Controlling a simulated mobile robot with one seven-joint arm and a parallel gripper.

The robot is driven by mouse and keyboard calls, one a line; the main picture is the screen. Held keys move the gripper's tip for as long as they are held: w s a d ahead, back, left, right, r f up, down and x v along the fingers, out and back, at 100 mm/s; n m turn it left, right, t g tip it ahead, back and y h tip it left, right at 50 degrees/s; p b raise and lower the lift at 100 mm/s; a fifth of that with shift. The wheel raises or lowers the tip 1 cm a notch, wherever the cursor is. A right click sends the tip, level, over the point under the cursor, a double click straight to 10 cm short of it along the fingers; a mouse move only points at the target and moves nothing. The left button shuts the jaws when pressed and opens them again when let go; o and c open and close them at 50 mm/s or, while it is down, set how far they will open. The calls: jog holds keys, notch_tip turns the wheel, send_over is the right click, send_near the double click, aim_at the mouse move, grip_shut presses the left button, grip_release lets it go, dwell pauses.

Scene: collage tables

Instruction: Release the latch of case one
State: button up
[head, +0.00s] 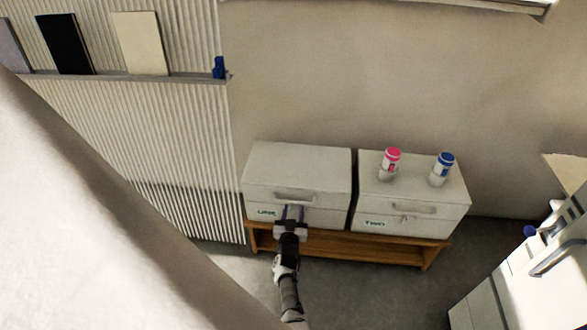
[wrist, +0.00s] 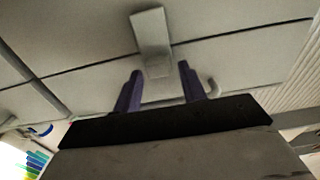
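Case one, the left pale case (head: 297,170), stands closed on a low wooden bench (head: 342,246). Its label is too small to read surely. A handle (head: 294,197) is on its front. My gripper (head: 292,210) is at the front of this case, just below the handle, and covers the latch in the head view. In the wrist view the pale latch plate (wrist: 151,36) lies across the dark seam. My gripper (wrist: 158,76) has its two purple fingers apart, one on each side of the latch's end, with nothing clearly held. I cannot tell whether they touch the case.
A second pale case (head: 412,200) stands close on the right, with a narrow gap between. A red-capped bottle (head: 391,164) and a blue-capped bottle (head: 441,170) stand on it. A ribbed panel with a shelf (head: 150,78) is at the left. White furniture (head: 520,275) is at the lower right.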

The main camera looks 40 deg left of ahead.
jog(key=c, duration=0.8)
jog(key=b, duration=0.1)
jog(key=f+b, duration=0.1)
jog(key=b, duration=0.1)
jog(key=shift+s+d+t, duration=0.15)
jog(key=shift+s+t, duration=0.05)
jog(key=shift+t, duration=0.2)
jog(key=shift+s+d+y+b, duration=0.1)
jog(key=shift+s+y+b, duration=0.05)
jog(key=shift+y+b, duration=0.5)
jog(key=shift+r, duration=0.2)
jog(key=o, duration=1)
jog(key=shift+r, duration=0.1)
